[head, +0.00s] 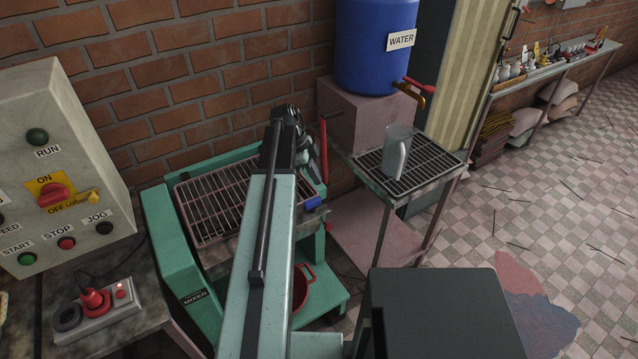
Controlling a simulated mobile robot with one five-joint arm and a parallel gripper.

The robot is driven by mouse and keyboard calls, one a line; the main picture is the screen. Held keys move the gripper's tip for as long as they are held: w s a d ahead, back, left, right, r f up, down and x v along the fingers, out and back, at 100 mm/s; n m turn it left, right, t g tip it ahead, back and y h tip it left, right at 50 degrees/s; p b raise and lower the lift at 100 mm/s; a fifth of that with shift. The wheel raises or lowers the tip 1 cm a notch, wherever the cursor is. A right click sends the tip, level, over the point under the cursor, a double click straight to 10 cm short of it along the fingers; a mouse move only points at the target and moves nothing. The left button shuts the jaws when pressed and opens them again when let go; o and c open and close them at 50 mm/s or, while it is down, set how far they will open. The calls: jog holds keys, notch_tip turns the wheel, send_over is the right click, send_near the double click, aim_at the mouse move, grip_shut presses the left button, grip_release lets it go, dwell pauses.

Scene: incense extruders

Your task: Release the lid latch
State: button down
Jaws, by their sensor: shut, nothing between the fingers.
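The green mixer (172,235) stands left of centre, with a barred metal lid (207,210) lying closed over its top. A small blue piece (312,203), which looks like the lid latch, sits at the lid's right front corner. My arm crosses the mixer from the bottom and hides part of the lid. My gripper (313,165) is dark, over the right side of the lid, beyond the blue piece in the picture. It is shut and empty. It appears apart from the blue piece, but its fingertips are small and partly hidden.
A red upright bar (323,150) stands close right of my gripper. A control box (60,165) is at left. A blue water barrel (375,45) stands behind a grated stand (440,172) with a clear jug (396,150). A red bucket (302,288) is below. Open floor lies right.

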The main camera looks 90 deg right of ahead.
notch_tip(320, 180, up, 8)
jog(key=w+d+p, duration=0.1)
jog(key=d+p, duration=0.1)
jog(key=p, duration=0.4)
jog(key=shift+w+d+r, duration=0.25)
jog(key=shift+w, duration=0.05)
